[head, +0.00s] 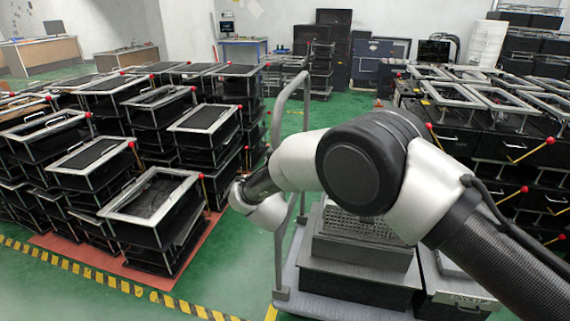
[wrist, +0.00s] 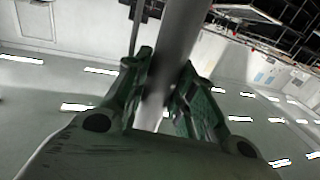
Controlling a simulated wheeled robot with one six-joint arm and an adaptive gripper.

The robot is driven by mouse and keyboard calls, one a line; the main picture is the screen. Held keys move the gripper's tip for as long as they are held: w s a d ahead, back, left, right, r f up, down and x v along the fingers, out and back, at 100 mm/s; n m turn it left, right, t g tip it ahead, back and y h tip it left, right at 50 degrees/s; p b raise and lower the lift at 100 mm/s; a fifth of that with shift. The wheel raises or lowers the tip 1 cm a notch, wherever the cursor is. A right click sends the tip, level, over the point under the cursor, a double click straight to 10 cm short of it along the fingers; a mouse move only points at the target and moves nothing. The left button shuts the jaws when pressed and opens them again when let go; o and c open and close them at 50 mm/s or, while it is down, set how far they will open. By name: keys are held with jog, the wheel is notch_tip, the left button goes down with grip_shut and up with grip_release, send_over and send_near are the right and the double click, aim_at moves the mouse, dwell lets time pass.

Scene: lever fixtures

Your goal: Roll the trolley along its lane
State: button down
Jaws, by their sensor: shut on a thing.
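The trolley (head: 288,283) is a grey platform cart with a tall tubular handle frame, standing low at the centre of the head view. It carries a grey perforated metal box and dark cases, partly hidden behind my arm. In the wrist view, my gripper (wrist: 160,100) has its dark green fingers around a grey round bar of the trolley's handle (wrist: 182,40), shut on it. In the head view my arm reaches left across the trolley to the handle frame. The fingertips cannot be made out there.
Stacks of black boxes with red-knobbed levers (head: 205,120) stand to the left, partly on a red floor area. Similar stacks (head: 500,110) stand to the right. Yellow-black tape (head: 100,280) marks the floor at lower left. Green floor (head: 290,122) shows beyond the trolley, with a blue table behind.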

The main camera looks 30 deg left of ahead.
jog(key=shift+s+a+f, duration=0.1)
jog(key=shift+a, duration=0.2)
jog(key=c, duration=1.2)
grip_release()
jog(key=shift+o, duration=0.2)
jog(key=shift+s+d, duration=0.1)
jog(key=v, duration=1.1)
jog(key=shift+s+d, duration=0.2)
jog(key=shift+s, duration=0.1)
